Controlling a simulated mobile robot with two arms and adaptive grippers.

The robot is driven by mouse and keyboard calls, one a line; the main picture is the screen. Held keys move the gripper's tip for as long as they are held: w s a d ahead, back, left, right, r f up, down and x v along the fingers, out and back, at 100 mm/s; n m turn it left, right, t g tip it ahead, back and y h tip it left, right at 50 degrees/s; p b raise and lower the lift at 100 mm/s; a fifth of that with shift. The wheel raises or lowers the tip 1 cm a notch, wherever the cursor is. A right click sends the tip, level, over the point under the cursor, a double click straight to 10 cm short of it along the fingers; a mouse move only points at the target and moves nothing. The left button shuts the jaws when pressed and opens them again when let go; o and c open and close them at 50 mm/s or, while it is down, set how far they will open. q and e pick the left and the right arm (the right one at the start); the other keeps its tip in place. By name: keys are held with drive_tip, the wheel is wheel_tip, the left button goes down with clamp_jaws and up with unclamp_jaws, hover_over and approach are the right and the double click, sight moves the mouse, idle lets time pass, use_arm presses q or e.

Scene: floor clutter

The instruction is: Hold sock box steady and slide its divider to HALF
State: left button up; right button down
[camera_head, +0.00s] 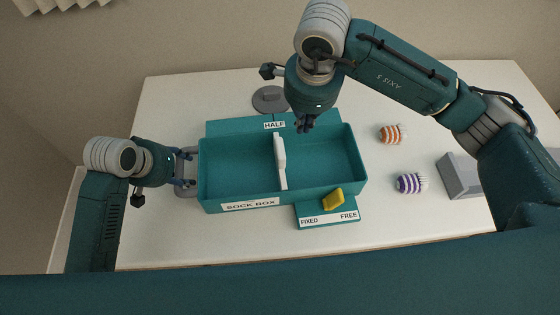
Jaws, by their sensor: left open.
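The teal sock box (238,204) stands on the table, open at the top, its label on the front wall. Its white divider (281,163) stands upright across the inside, near the middle, its far end close to the HALF label (275,125) on the back ledge. A yellow lever (333,199) sits tilted on the front plate marked FIXED and FREE. My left gripper (186,168) is open at the box's left wall, its fingers spread; contact is unclear. My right gripper (304,127) points down over the back edge, right of the HALF label; its finger gap cannot be made out.
An orange-striped rolled sock (392,134) and a purple-striped one (411,183) lie right of the box. A grey block (459,176) is farther right. A dark grey disc (270,99) lies behind the box. The table's front left is clear.

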use_arm(q)
drive_tip(key=v, duration=1.1)
drive_tip(key=shift+r, duration=0.2)
